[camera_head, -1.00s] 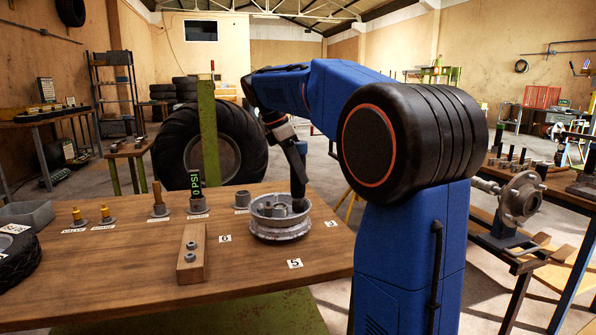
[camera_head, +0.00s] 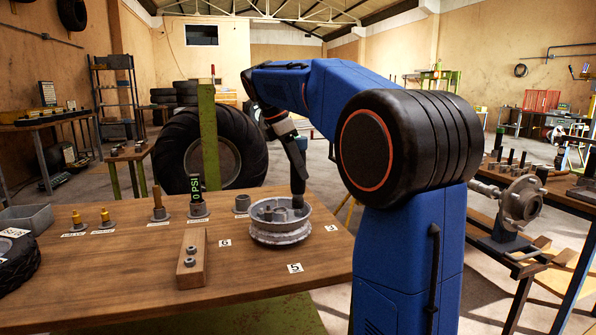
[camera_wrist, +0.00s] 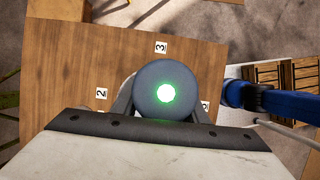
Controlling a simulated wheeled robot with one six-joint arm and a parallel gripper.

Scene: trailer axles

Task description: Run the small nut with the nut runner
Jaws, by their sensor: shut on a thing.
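My gripper (camera_head: 291,139) is shut on the nut runner (camera_head: 297,172), a dark upright cylinder. Its lower end stands over the right side of a grey metal wheel rim (camera_head: 281,235), and I cannot tell whether it touches anything there. In the wrist view the nut runner (camera_wrist: 150,72) shows end-on as a round grey-blue cap with a glowing green light, between my two fingers. Two nuts (camera_head: 190,256) sit on a wooden block left of the rim. More small parts stand inside the rim, and which is the small nut I cannot tell.
A tyre (camera_head: 14,262) and a grey bin (camera_head: 27,217) lie at the left edge. Number labels lie around the rim. The table's front middle is clear.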

